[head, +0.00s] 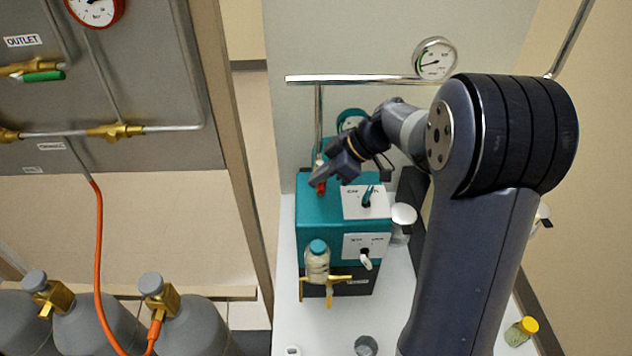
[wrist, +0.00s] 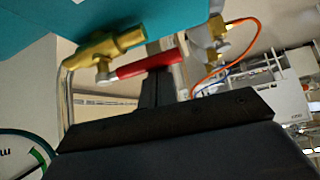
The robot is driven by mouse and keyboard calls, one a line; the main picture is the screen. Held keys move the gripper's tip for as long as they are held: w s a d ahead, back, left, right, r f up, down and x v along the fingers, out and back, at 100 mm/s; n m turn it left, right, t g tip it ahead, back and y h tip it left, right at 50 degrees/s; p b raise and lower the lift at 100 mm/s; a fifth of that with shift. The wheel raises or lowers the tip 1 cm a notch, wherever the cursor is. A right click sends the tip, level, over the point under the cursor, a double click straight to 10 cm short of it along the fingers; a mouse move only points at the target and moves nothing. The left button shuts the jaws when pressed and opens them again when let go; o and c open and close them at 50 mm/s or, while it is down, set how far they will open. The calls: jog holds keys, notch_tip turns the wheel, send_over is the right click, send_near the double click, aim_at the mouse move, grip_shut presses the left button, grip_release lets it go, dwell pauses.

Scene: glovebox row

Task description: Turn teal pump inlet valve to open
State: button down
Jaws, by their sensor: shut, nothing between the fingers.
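The teal pump (head: 312,235) stands on the white bench, and its teal side fills the upper left of the wrist view (wrist: 190,15). In the wrist view, a brass valve (wrist: 105,46) with a long red lever (wrist: 148,66) sits by the pump body. In the head view, only a small red part of the lever (head: 321,188) shows at the pump's top. My gripper (head: 318,178) is there with its fingers shut and empty. In the wrist view, the fingertips (wrist: 160,72) are right at the lever; I cannot tell whether they touch it.
A capped bottle (head: 317,262) and brass fitting (head: 325,284) are on the pump's front. A chrome pipe (head: 350,79) with a gauge (head: 435,58) runs behind. Grey cylinders (head: 190,325) with an orange hose (head: 98,240) stand at left. A yellow-capped jar (head: 520,331) is at right.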

dwell(0.4)
jog(key=shift+a, duration=0.4)
jog(key=a, duration=0.1)
jog(key=a+b, duration=0.1)
jog(key=a, duration=0.1)
jog(key=shift+r, duration=0.25)
jog(key=w+b+v, duration=0.1)
jog(key=v, duration=0.9)
jog(key=shift+r, duration=0.2)
jog(key=shift+s+a+f, duration=0.1)
jog(key=x, duration=0.6)
jog(key=s+p+x, duration=0.1)
jog(key=x, duration=0.2)
jog(key=shift+w+a+f, duration=0.15)
jog(key=shift+a, duration=0.1)
jog(key=d, duration=0.2)
jog(key=d+f+p, duration=0.1)
jog(key=d, duration=0.1)
jog(key=shift+d, duration=0.15)
jog(key=shift+a+p, duration=0.45)
jog(key=shift+p, duration=0.25)
